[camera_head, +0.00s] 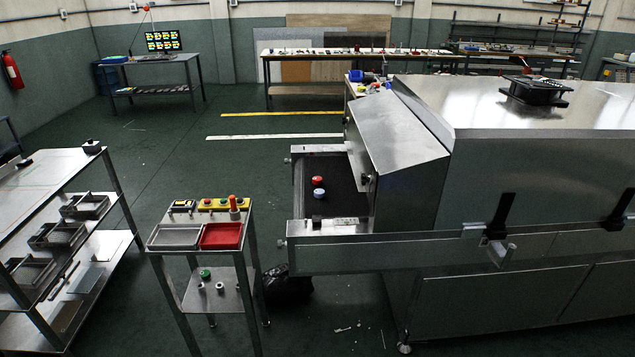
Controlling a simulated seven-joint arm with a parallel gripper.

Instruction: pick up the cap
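Two small round objects sit close together on the dark belt (338,168) at the mouth of the dryer. One is a red piece (317,181), and the other is a pale blue piece (318,193) just in front of it. Both look cap-like, but they are too small to tell which is the cap. A small green round piece (205,273) lies on the lower shelf of the trolley. My gripper is not in view.
The metal dryer (400,140) fills the right side. The trolley (191,225) left of the belt holds a grey tray (174,237), a red tray (221,236) and a yellow button box (222,204). A shelf rack (35,175) stands at far left. Floor between rack and trolley is open.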

